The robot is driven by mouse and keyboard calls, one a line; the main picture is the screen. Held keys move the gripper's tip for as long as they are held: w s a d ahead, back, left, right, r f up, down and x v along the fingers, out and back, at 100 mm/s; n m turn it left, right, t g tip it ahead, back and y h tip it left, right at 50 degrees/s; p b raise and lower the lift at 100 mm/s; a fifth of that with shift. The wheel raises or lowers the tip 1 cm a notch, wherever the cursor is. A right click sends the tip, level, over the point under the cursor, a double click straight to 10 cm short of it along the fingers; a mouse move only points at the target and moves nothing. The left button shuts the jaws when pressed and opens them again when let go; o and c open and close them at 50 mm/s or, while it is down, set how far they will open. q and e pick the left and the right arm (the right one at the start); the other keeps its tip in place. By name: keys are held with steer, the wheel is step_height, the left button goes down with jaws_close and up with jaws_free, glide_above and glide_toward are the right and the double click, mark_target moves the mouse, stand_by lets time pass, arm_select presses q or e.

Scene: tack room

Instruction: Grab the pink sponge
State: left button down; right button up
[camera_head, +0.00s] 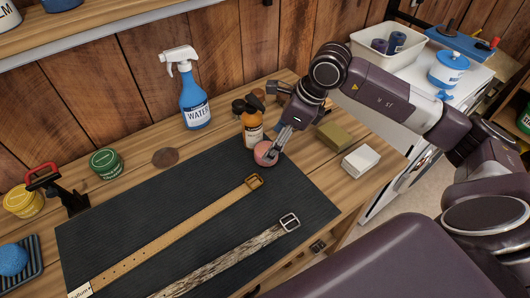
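A small round pink sponge (262,156) is at the right part of the dark mat (140,205), near the mat's back edge. My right gripper (274,149) reaches down from above and behind it, with its fingertips at the sponge's right side. The fingers overlap part of the sponge in this view. I cannot tell whether they are closed on it or only beside it, or whether it is off the mat. My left gripper is not in view.
An orange bottle (252,128) stands close behind the sponge, with a blue spray bottle (195,105) further left. A tan belt (175,235) and a patterned belt (225,262) lie on the mat. A green block (334,136) and white block (361,161) sit to the right.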

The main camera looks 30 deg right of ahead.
mark_target(267, 149)
steer(key=shift+a+f, duration=0.25)
steer(key=shift+f, duration=0.1)
steer(key=p+x, duration=0.1)
steer(key=x, duration=0.1)
steer(key=p+x, duration=0.1)
steer(key=x, duration=0.2)
steer(key=shift+w+d, duration=0.15)
steer(key=shift+w, duration=0.25)
steer(key=c, duration=0.9)
